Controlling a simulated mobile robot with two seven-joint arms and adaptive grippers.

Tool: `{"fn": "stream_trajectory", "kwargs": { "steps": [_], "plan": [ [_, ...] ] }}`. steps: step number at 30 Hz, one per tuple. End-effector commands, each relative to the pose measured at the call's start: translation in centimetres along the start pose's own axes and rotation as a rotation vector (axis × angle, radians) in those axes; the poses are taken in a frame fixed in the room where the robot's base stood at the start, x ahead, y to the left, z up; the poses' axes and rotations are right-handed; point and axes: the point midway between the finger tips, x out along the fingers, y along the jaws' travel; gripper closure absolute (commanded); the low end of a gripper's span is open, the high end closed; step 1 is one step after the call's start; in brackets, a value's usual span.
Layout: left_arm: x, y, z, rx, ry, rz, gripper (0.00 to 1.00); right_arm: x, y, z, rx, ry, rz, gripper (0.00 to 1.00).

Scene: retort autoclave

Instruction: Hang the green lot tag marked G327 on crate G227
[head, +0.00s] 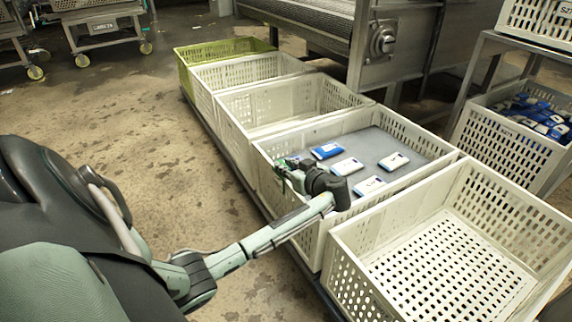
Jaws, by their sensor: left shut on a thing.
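My left gripper (291,172) is at the near left wall of a white crate (268,185) that holds a few blue-and-white packs. It is shut on a small green thing, which looks like the green lot tag (280,181). The tag is mostly hidden by the fingers, and its marking cannot be read. I cannot tell whether the tag touches the crate wall. No crate number can be read on this crate, so I cannot tell if it is G227. My right gripper is not in view.
Empty white crates (290,103) stand in a row behind, with a yellow-green crate (222,48) at the far end. Another empty white crate (350,270) is in front. A rack with a filled crate (500,140) stands at right.

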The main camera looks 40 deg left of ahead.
Motion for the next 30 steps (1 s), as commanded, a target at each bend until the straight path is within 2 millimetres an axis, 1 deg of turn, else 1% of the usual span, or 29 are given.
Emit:
{"fn": "stream_trajectory", "kwargs": {
  "steps": [21,30],
  "plan": [
    [0.5,0.0,1.9,0.0,-0.005,0.003,1.0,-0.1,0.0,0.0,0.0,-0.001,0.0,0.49],
    [0.5,0.1,2.3,0.002,-0.01,0.006,1.0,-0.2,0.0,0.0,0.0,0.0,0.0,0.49]
  ]
}}
